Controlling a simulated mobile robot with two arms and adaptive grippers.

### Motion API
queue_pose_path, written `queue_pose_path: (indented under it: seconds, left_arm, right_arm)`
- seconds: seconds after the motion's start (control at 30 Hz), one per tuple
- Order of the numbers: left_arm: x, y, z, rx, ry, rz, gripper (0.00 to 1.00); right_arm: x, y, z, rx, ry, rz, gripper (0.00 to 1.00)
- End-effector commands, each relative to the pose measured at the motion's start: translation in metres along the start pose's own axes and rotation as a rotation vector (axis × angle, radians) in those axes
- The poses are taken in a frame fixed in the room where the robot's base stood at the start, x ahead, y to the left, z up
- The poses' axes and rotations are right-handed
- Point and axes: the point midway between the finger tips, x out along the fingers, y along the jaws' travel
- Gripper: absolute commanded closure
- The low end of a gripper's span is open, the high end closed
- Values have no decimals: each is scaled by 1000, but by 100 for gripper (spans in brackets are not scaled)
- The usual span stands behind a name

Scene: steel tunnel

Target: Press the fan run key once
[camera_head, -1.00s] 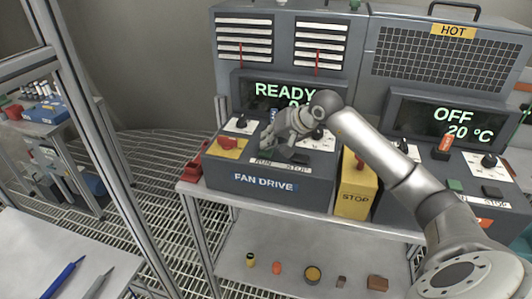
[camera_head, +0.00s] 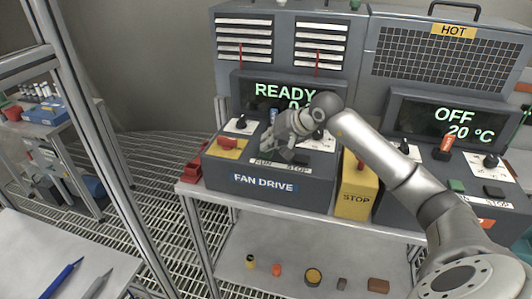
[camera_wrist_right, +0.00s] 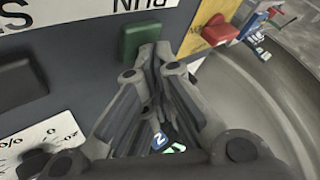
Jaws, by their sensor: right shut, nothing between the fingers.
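The fan drive console (camera_head: 222,172) stands on the bench, its display (camera_head: 275,92) reading READY. My right gripper (camera_head: 272,150) is shut and empty, low over the console's key row beside the RUN label (camera_head: 262,162). It hides the run key in the head view. In the right wrist view the green run key (camera_wrist_right: 143,37) shows beside the upside-down RUN lettering, just beyond the closed fingertips (camera_wrist_right: 162,55). I cannot tell whether they touch it. The dark stop key (camera_wrist_right: 20,75) is at the left there. My left gripper is not in view.
A red switch (camera_head: 228,142) on a yellow plate is left of my gripper. A yellow STOP box (camera_head: 356,190) stands right of the console. A heater unit (camera_head: 452,125) marked HOT, display OFF 20 °C, is further right. Small parts lie on the shelf (camera_head: 325,250) below.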

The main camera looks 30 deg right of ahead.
Motion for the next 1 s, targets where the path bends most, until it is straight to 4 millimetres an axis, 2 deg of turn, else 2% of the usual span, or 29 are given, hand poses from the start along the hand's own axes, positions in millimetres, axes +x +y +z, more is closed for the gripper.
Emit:
queue_pose_path:
  seconds: [0.53, 1.0]
  left_arm:
    - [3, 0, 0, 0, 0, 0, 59]
    - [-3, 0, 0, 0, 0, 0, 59]
  right_arm:
    - [2, 1, 2, 0, -3, 1, 100]
    - [-10, -8, -7, 0, -1, 1, 100]
